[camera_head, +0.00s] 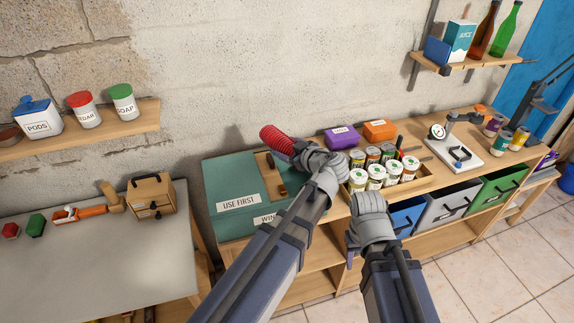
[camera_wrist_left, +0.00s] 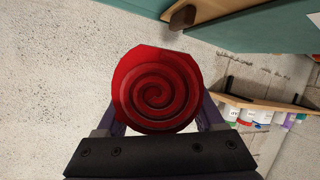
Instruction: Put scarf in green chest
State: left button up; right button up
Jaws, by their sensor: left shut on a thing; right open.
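The scarf (camera_head: 275,138) is a red ribbed roll, and its spiral end shows in the left wrist view (camera_wrist_left: 155,90). My left gripper (camera_head: 297,149) is shut on it and holds it up, apart from the chest, over its back right part in the head view. The green chest (camera_head: 225,178) is a teal box with "USE FIRST" and "WIN..." labels and brown handles. A tan strip shows on its right part, partly behind my left arm; I cannot tell how far it is open. My right gripper (camera_head: 353,240) is open and empty, low before the bench.
A tray of several jars and cans (camera_head: 377,174) stands right of the chest, with a purple box (camera_head: 341,137) and an orange box (camera_head: 379,130) behind. A shelf (camera_head: 130,121) juts from the wall at left. A grey table (camera_head: 110,265) stands at left.

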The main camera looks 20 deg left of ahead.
pick_arm(q)
jog(key=shift+f+b, duration=1.75)
jog(key=shift+f, duration=0.05)
jog(key=shift+f, duration=0.1)
jog(key=shift+f+b, duration=0.5)
jog(key=shift+b, duration=0.15)
jog(key=o, duration=1.5)
jog(key=shift+r, duration=0.15)
